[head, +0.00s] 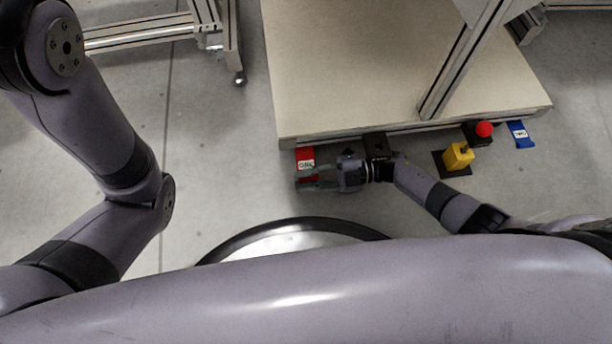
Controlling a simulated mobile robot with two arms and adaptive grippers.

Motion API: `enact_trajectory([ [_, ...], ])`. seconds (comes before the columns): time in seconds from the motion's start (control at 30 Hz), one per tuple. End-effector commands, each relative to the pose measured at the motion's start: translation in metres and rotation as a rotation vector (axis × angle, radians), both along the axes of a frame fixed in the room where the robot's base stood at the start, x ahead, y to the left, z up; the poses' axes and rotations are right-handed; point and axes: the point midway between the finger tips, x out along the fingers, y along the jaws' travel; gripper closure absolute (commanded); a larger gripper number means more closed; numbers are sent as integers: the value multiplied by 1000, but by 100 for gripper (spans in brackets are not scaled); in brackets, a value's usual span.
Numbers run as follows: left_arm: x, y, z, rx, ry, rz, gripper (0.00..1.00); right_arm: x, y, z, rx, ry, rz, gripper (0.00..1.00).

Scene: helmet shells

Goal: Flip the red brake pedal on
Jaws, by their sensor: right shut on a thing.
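The red brake pedal (305,155) with a white label sticks out from the front edge of the platform, left of its middle. My right gripper (303,180) reaches in from the right, pointing left, at the pedal's near end. A bit of red shows between its fingers, and it is shut on the pedal. The fingers partly cover the pedal's near end, so its exact tilt is hard to tell. My left arm comes in at the left, but its gripper is out of the picture.
A blue pedal (519,134) sits at the platform's right front corner. A red button (484,129) and a yellow block (458,156) stand left of it, near my right arm. The beige platform (350,60) carries a metal post (455,75). The floor left of the platform is clear.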

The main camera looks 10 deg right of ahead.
Motion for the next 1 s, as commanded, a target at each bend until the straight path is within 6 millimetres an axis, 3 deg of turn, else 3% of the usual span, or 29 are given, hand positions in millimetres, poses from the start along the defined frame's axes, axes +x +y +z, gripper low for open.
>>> enact_trajectory([
  [0.7,0,0,-1,0,1,1,100,4,-1,1,2,-6,-8,100],
  [1.0,0,0,-42,0,1,1,100,13,-2,-24,1,-245,-11,100],
])
